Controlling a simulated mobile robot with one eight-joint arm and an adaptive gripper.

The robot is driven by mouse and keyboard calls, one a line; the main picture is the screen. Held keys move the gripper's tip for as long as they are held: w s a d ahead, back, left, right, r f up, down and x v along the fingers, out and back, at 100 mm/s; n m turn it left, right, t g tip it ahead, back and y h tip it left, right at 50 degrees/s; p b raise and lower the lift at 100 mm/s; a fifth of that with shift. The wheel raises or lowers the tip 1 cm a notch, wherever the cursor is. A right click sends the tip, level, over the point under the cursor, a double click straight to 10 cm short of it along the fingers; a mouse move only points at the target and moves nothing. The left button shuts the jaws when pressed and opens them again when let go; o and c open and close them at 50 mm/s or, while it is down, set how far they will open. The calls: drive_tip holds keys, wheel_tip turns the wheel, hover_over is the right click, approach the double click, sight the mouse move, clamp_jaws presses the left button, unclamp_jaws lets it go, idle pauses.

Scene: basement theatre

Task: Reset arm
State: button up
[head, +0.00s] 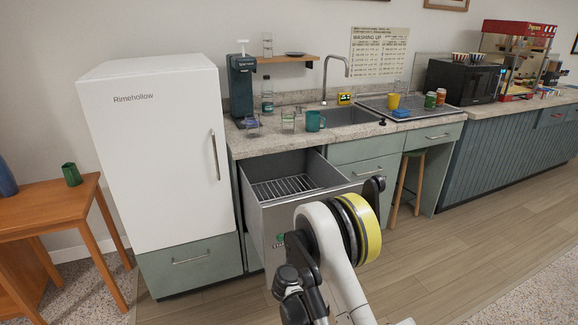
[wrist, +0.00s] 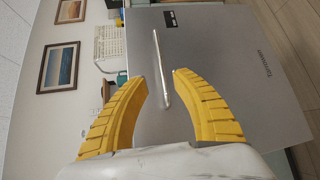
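My gripper (wrist: 160,76) is open in the wrist view, with two curved yellow fingers apart. A thin silver bar handle (wrist: 157,50) shows beyond and between the fingertips; I see no grip on it, and the exact gap is hard to tell. The handle is on a grey metal front panel (wrist: 222,85). In the head view, my arm reaches toward the pulled-out grey drawer (head: 270,210), which has a wire rack (head: 285,187) inside. My arm covers part of the drawer's front, and the fingers are hidden there.
A white fridge (head: 155,160) stands left of the drawer. The counter (head: 262,143) above holds a teal mug (head: 315,121), glasses and a sink (head: 350,116). A stool (head: 405,180) is at the right. A wooden table (head: 45,205) is far left. Open floor (head: 460,240) lies to the right.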

drive_tip(key=s+d+r+m+g+y, duration=0.1)
drive_tip(key=s+d+r+m+g, duration=0.25)
drive_tip(key=s+r, duration=0.45)
drive_tip(key=s+d+r+m+g+y, duration=0.2)
drive_tip(key=s+d+r+m, duration=0.3)
drive_tip(key=r, duration=0.5)
drive_tip(key=s+a+m+g+y, duration=0.1)
drive_tip(key=s+a+m+y, duration=0.1)
drive_tip(key=s, duration=1.1)
drive_tip(key=s+a+r+m+g+y, duration=0.1)
drive_tip(key=s+a+m+y, duration=0.1)
drive_tip(key=s, duration=1.1)
drive_tip(key=shift+a+m+y, duration=0.25)
drive_tip(key=shift+m+y, duration=0.05)
drive_tip(key=shift+m, duration=0.35)
